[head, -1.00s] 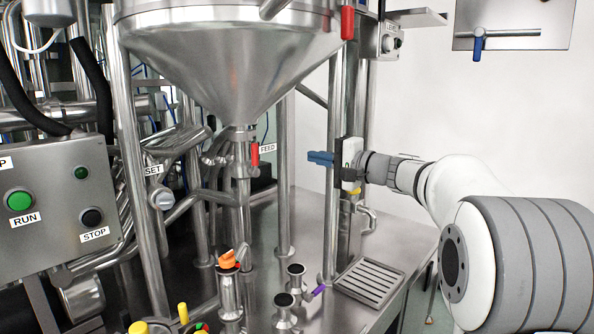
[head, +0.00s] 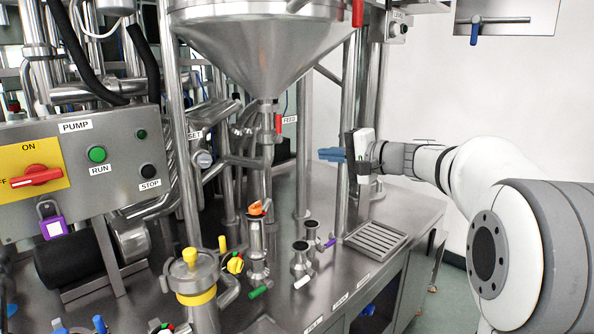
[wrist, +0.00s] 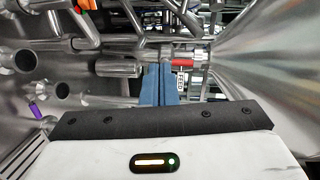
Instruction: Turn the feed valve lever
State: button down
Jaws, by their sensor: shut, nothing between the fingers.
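The feed valve lever (head: 278,123) is a short red handle hanging beside the pipe under the steel hopper cone, with a FEED label (head: 290,119) to its right. The red lever also shows in the wrist view (wrist: 182,63), just right of my fingertips in the picture, with its label below it. My gripper (head: 322,154) has blue fingers, pressed together and empty. It is to the right of the lever and lower in the head view, apart from it. The fingers show in the wrist view (wrist: 159,68) pointing toward the pipe.
The hopper cone (head: 262,45) hangs above, and a steel post (head: 303,150) stands near my fingers. A control box (head: 75,165) is at left. A drain grate (head: 375,238) lies on the bench.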

jog(key=s+a+f+n+g+h+p, duration=0.1)
jog(key=s+f+n+g+h+p, duration=0.2)
jog(key=s, duration=0.5)
jog(key=s+f+g+h, duration=0.2)
jog(key=s+f, duration=0.4)
jog(key=s, duration=0.2)
jog(key=s+d+f+n+g+h+p, duration=0.1)
jog(key=s+d+f+h, duration=0.3)
jog(key=s, duration=0.5)
jog(key=s+d+f+n+g+h+p, duration=0.1)
jog(key=s+d+f+n+h+p, duration=0.1)
jog(key=s+f, duration=0.4)
jog(key=s+d+n+h, duration=0.1)
jog(key=s+d, duration=0.1)
jog(key=s, duration=0.1)
jog(key=shift+s+d+g+h, duration=0.3)
jog(key=shift+g+h, duration=0.1)
